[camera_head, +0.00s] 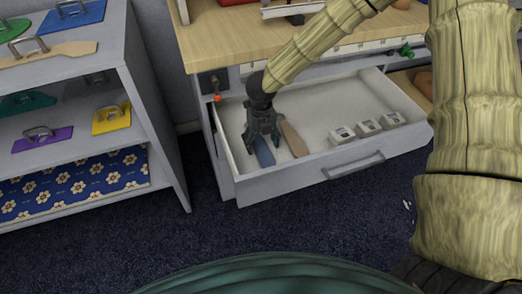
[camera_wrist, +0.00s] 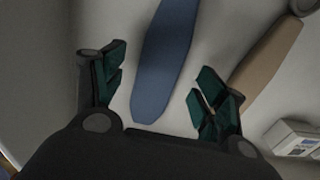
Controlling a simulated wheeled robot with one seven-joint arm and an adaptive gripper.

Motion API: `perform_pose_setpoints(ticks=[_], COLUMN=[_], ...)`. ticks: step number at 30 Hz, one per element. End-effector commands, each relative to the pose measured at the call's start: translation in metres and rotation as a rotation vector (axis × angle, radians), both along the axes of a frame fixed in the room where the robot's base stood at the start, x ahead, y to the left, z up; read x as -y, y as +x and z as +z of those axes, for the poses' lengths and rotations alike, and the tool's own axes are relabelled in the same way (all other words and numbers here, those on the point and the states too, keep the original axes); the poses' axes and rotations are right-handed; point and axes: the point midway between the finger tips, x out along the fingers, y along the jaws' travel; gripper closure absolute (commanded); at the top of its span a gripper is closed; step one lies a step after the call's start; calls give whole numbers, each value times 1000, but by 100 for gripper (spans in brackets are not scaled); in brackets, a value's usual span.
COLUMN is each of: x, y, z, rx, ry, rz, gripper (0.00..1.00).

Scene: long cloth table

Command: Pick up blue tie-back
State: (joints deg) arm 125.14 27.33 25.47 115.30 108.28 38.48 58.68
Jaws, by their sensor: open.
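The blue tie-back (camera_head: 264,152) is a long flat piece lying in the open drawer (camera_head: 340,98), near its left side. In the wrist view the blue tie-back (camera_wrist: 165,60) runs from the top edge down between my fingers, with its rounded end near the palm. My gripper (camera_head: 262,140) is inside the drawer area, above the tie-back and partly covering it in the head view. In the wrist view my gripper (camera_wrist: 155,88) is open, one finger on each side of the tie-back, holding nothing. Whether the fingers reach its height is unclear.
A tan tie-back (camera_head: 294,140) lies just right of the blue one; it also shows beside my right finger in the wrist view (camera_wrist: 262,62). Three small white boxes (camera_head: 368,126) stand along the drawer's front right. A grey shelf (camera_head: 150,110) stands to the left.

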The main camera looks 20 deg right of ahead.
Motion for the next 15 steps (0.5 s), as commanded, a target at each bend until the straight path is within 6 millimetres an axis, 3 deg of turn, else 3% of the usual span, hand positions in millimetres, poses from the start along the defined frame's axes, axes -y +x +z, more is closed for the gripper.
perform_pose_setpoints(ticks=[3,11,15], x=[-1,-1,-1], y=[0,0,0], z=[-13,-14,-14], rx=[0,0,0], ry=[1,1,1], rz=[1,0,1], gripper=[28,30,55])
